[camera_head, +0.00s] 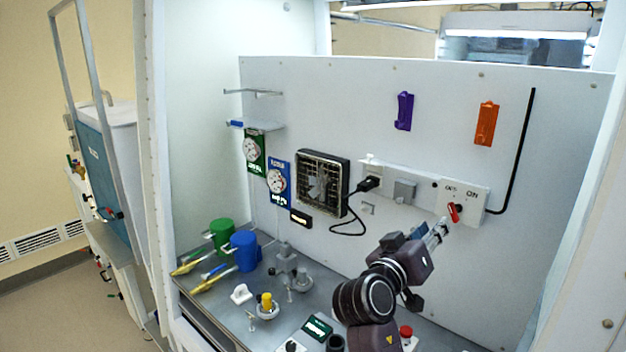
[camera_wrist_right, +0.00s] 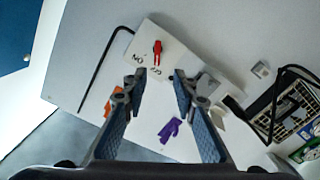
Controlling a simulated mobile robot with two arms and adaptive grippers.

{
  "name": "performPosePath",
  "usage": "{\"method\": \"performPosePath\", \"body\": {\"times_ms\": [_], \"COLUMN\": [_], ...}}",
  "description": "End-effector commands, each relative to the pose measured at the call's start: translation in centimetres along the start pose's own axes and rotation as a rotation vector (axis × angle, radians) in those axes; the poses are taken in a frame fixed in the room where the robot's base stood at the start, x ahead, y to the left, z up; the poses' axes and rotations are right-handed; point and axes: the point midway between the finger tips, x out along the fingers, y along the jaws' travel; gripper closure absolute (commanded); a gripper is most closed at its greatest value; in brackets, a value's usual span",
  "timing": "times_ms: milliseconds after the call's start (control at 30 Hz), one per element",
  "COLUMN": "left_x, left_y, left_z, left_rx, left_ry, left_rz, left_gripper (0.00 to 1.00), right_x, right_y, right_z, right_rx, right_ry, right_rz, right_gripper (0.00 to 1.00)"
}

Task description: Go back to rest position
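My right gripper (camera_head: 438,232) reaches up from the lower middle toward the switch panel on the back wall. In the right wrist view its two fingers (camera_wrist_right: 160,76) are spread apart with nothing between them. A red switch knob (camera_head: 453,212) sits on the white panel (camera_head: 474,198) marked OFF and ON. In the wrist view the knob (camera_wrist_right: 157,50) shows just beyond the fingertips, roughly centred between them, and appears apart from them. My left gripper is in neither view.
A fan (camera_head: 322,181) with a black plug (camera_head: 368,184) is left of the panel. Purple (camera_head: 404,111) and orange (camera_head: 486,123) holders hang above. Green (camera_head: 222,236) and blue (camera_head: 245,250) containers stand left on the grey worktop. A red button (camera_head: 406,331) is near my arm.

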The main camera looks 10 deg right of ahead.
Motion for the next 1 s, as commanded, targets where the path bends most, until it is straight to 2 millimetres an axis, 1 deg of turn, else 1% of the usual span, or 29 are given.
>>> {"method": "performPosePath", "body": {"times_ms": [33,67,167,200,267,300,367,400,467,500,533,600,700,767,800,967,1000], "left_x": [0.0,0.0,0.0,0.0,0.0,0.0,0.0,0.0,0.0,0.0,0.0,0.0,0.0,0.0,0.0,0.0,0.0], "left_y": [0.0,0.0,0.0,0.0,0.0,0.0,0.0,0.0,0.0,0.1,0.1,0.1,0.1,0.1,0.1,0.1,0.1], "left_z": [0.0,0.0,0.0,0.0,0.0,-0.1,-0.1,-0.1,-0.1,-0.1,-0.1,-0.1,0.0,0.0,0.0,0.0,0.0], "left_rx": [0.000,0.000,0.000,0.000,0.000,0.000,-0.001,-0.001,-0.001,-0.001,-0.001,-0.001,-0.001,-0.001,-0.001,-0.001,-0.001], "left_ry": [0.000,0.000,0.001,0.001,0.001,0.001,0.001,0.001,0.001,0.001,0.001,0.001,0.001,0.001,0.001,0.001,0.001], "left_rz": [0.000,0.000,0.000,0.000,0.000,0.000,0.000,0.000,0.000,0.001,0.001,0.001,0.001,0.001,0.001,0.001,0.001], "left_gripper": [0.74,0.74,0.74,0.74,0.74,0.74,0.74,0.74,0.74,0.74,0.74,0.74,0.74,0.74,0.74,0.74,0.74], "right_x": [-0.1,-0.2,-1.1,-1.8,-3.3,-4.5,-6.6,-8.3,-11.0,-12.9,-14.3,-17.3,-21.2,-23.3,-24.6,-29.8,-31.1], "right_y": [-0.5,-0.8,-2.4,-3.2,-4.3,-4.9,-5.6,-6.0,-6.3,-6.4,-6.4,-6.3,-5.8,-5.5,-5.2,-3.8,-3.4], "right_z": [1.5,2.6,7.9,10.6,14.9,17.7,21.5,24.0,27.4,29.4,30.8,33.3,35.9,37.1,37.9,40.0,40.5], "right_rx": [-0.008,-0.010,-0.024,-0.031,-0.045,-0.055,-0.071,-0.082,-0.101,-0.113,-0.122,-0.140,-0.163,-0.175,-0.184,-0.213,-0.221], "right_ry": [-0.021,-0.036,-0.117,-0.159,-0.228,-0.275,-0.343,-0.387,-0.454,-0.496,-0.526,-0.584,-0.656,-0.692,-0.715,-0.797,-0.817], "right_rz": [-0.019,-0.037,-0.126,-0.175,-0.255,-0.311,-0.395,-0.453,-0.540,-0.597,-0.636,-0.720,-0.824,-0.878,-0.912,-1.040,-1.071], "right_gripper": [0.74,0.74,0.74,0.74,0.74,0.74,0.74,0.74,0.74,0.74,0.74,0.74,0.74,0.74,0.74,0.74,0.74]}}
